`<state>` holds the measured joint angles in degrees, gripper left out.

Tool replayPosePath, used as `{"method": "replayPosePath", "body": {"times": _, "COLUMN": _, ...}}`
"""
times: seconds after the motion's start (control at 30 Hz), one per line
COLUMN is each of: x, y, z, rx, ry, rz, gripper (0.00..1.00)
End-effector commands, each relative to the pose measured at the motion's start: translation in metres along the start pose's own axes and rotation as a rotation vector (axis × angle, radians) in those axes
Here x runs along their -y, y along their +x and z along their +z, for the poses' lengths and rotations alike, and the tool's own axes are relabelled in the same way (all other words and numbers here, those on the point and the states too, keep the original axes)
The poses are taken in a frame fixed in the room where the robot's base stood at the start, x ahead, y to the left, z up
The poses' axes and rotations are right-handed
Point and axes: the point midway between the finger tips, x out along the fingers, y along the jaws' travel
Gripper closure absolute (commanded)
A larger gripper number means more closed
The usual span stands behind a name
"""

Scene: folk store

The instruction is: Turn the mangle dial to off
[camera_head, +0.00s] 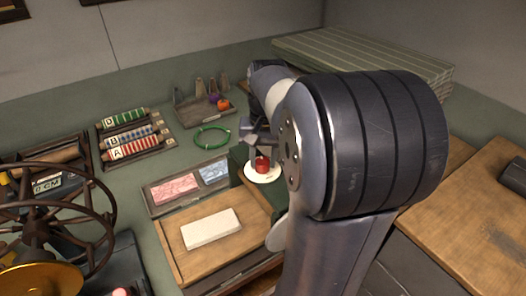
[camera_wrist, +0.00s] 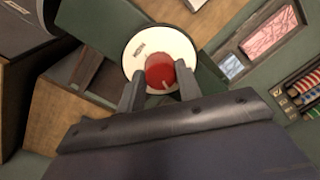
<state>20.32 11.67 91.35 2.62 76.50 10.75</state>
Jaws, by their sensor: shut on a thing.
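The mangle dial is a red knob (camera_head: 262,164) on a round white plate (camera_head: 263,175), set on a dark green block at the middle of the bench. In the wrist view the red knob (camera_wrist: 160,72) sits between the two fingers, with a pale pointer line on its lower right part. The white plate (camera_wrist: 137,47) around it bears a small dark word too small to read. My gripper (camera_wrist: 158,84) is shut on the knob, one finger on each side. In the head view my arm covers the area right of the dial.
A wooden tray with a white block (camera_head: 210,228) lies in front. Pink and blue pieces (camera_head: 175,188) lie in a frame to the left. Striped boards (camera_head: 350,55) are stacked behind.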

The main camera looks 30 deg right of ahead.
Motion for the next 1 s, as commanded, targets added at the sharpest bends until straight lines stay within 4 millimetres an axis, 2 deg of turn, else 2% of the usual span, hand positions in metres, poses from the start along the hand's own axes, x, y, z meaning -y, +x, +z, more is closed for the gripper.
{"method": "replayPosePath", "body": {"times": 0.2, "x": 0.0003, "y": -0.002, "z": -0.0006, "rx": 0.008, "ry": -0.178, "rz": -0.001, "gripper": 0.9}}
{"method": "replayPosePath", "body": {"times": 0.5, "x": 0.0003, "y": -0.0011, "z": -0.0006, "rx": 0.015, "ry": -0.34, "rz": -0.001, "gripper": 0.9}}
{"method": "replayPosePath", "body": {"times": 1.0, "x": 0.0003, "y": -0.0003, "z": -0.0009, "rx": 0.017, "ry": -0.407, "rz": 0.0, "gripper": 0.9}}
